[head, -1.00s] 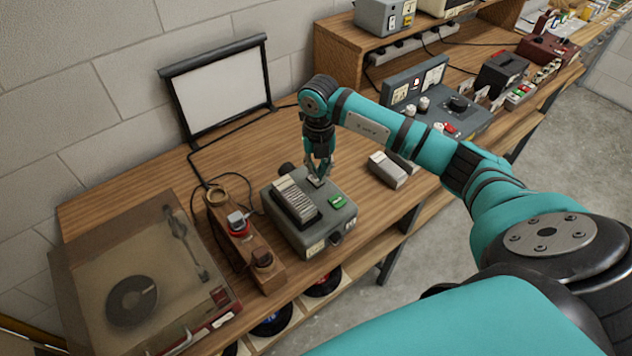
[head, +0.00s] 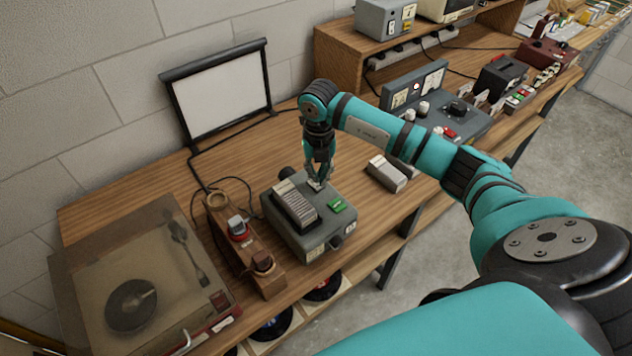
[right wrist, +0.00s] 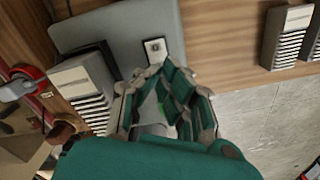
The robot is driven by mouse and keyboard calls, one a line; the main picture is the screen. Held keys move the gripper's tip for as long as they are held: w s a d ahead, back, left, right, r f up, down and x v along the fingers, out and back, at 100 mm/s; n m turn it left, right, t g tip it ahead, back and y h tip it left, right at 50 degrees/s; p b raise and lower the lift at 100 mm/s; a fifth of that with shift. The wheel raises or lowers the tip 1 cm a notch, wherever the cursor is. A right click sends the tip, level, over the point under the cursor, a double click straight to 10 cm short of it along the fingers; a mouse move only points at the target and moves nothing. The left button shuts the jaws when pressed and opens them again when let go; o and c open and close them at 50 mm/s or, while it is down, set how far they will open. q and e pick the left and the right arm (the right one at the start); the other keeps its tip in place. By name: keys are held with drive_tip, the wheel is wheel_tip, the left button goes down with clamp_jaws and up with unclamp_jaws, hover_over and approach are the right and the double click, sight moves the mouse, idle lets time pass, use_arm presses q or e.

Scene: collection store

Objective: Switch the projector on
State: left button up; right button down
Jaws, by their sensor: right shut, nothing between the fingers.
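The projector (head: 344,227) is a grey box on the wooden bench, with a pale slide tray (head: 293,203) on top and a green button (head: 337,206) on its top near the right side. My right gripper (head: 317,182) is shut and empty, pointing down at a small pale switch plate on the projector's top, behind the green button. In the right wrist view that plate (right wrist: 155,50) shows a dark centre just beyond my fingertips (right wrist: 157,72). I cannot tell whether they touch the projector. My left gripper is out of view.
A box of slides (head: 387,173) lies right of the projector. A blank white screen (head: 222,92) stands behind. A grey control panel (head: 440,110) is at the right.

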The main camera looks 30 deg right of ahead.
sight(318, 185)
drive_tip(key=shift+f+b, duration=0.95)
drive_tip(key=shift+f, duration=0.25)
idle(0.7)
drive_tip(key=shift+r, duration=0.15)
drive_tip(key=shift+r+p, duration=2.35)
drive_tip(key=shift+r, duration=1.05)
